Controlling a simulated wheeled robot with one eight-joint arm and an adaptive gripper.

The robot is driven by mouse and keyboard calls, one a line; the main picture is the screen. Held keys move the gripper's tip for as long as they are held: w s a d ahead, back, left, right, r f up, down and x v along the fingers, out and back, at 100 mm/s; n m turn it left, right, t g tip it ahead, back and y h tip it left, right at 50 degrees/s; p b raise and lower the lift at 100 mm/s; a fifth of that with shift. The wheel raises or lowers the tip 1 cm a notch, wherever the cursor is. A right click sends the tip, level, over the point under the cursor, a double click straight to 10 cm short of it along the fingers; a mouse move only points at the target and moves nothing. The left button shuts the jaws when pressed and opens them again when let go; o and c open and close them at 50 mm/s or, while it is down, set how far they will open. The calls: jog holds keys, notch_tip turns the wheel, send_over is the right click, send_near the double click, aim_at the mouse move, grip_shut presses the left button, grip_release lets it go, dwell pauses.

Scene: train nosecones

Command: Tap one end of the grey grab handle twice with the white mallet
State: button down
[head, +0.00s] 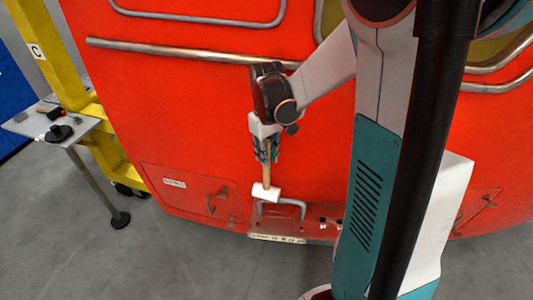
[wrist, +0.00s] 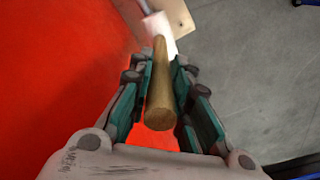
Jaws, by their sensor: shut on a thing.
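The white mallet has a white head (head: 265,192) and a wooden handle (head: 268,173). My gripper (head: 267,155) is shut on the wooden handle, with the head hanging below. In the wrist view the wooden handle (wrist: 161,90) lies between my gripper's teal fingers (wrist: 160,75), with the white head (wrist: 160,27) beyond. The grey grab handle (head: 291,202) is a low bent bar on the ledge of the red nosecone. The mallet head is at its left end and overlaps it in the head view; I cannot tell whether they touch.
The red nosecone (head: 180,110) fills the middle, with a long grey rail (head: 170,49) across it. The ledge (head: 275,238) juts out below. A small grey table (head: 50,128) with tools and a yellow frame (head: 62,55) stand at left. Grey floor is clear in front.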

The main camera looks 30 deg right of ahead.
jog(key=shift+s+f+b, duration=0.1)
jog(key=shift+f+b, duration=0.2)
jog(key=shift+b, duration=0.1)
dwell(1.2)
jog(key=shift+r, duration=0.1)
jog(key=shift+r+p, duration=0.45)
jog(key=shift+r, duration=0.2)
jog(key=shift+f+b, duration=0.55)
jog(key=shift+f, duration=0.05)
dwell(0.7)
jog(key=shift+f, duration=0.1)
dwell(0.9)
